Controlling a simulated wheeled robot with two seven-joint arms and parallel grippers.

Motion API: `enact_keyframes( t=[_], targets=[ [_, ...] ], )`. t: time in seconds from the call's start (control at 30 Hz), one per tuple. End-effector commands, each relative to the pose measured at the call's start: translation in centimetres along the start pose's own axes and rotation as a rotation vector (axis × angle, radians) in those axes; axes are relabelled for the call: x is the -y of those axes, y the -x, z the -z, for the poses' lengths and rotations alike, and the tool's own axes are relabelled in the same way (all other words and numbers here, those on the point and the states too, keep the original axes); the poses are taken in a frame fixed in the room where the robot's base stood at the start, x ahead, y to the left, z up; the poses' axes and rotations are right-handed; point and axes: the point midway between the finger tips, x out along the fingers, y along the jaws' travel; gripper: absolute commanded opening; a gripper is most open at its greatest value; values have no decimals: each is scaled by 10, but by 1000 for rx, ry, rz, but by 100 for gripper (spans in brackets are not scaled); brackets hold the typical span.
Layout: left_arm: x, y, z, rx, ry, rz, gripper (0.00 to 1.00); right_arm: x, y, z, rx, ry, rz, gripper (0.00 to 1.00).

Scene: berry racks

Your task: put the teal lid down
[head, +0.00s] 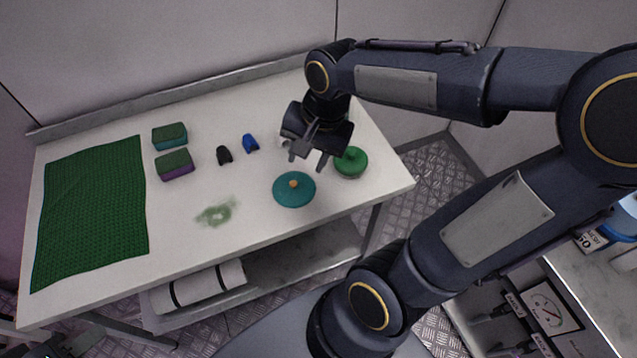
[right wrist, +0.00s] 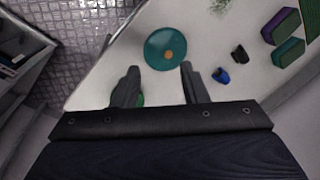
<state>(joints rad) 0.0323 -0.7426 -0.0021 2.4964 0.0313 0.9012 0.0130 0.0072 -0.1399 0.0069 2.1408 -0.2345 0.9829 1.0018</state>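The teal lid (head: 294,192), a round disc with an orange knob, lies flat on the white table near its front right part. It also shows whole in the right wrist view (right wrist: 160,38). My right gripper (head: 308,163) is open and empty, its fingers apart, above the table just behind the lid. In the right wrist view the lid is beyond the two fingertips (right wrist: 160,66), not between them. A dark part at the bottom left corner of the head view seems to be my left gripper (head: 68,345); its fingers cannot be made out.
A green lidded round object (head: 351,163) stands right of the teal lid. A black piece (head: 224,156), a blue piece (head: 250,144) and two sponge-like blocks (head: 174,165) stand farther left. A green mat (head: 92,215) covers the left end. A greenish smear (head: 216,214) marks the table.

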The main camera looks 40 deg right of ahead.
Motion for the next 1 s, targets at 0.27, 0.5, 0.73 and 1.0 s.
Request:
enact_keyframes(
  t=[0.27, 0.5, 0.73, 1.0],
  targets=[
    [0, 0, 0, 0, 0, 0, 36, -43, 28, -68, -122, 579, 270, 40],
    [0, 0, 0, 0, 0, 0, 36, -50, 28, -87, -195, 765, 333, 40],
    [0, 0, 0, 0, 0, 0, 36, -50, 28, -87, -196, 769, 333, 40],
    [0, 0, 0, 0, 0, 0, 36, -50, 28, -87, -196, 769, 333, 40]
  ],
)
